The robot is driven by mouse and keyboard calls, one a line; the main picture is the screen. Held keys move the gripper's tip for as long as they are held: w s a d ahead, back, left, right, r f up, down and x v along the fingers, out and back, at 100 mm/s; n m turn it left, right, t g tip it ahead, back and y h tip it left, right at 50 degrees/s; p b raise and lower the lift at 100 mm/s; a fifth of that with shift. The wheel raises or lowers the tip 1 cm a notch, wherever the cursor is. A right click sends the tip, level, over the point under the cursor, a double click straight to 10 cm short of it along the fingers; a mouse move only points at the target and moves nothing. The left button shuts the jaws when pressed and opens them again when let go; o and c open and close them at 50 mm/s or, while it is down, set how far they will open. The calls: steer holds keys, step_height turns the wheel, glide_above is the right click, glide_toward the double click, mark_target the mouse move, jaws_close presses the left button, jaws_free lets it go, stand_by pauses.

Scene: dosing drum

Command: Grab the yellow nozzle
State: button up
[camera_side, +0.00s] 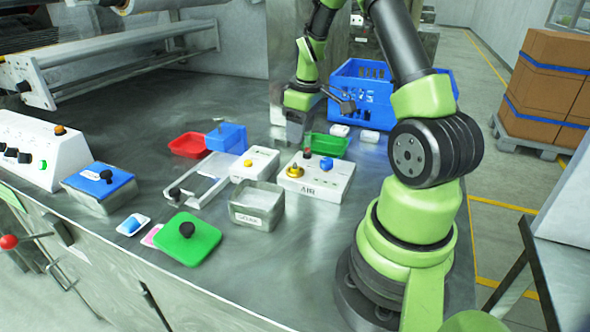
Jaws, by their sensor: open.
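Two yellow parts are in view, and I cannot tell which is the nozzle. A brass-yellow round part (294,171) sits on the left end of a white box (322,184) that also carries a blue knob and a red-topped knob. A small yellow knob (248,163) sits on a smaller white box (262,161) just left of it.
Red tray (187,146), blue box (227,137) and green tray (333,147) lie near my gripper. A grey labelled bin (257,206), green lid (187,239) and blue-lidded container (98,183) stand nearer the front. A blue crate (375,95) stands behind.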

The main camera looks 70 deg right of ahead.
mark_target(295, 163)
steer(key=f, duration=0.6)
steer(key=w+f, duration=0.1)
steer(key=f, duration=0.1)
steer(key=shift+a+f, duration=0.25)
steer(key=shift+f, duration=0.15)
jaws_close()
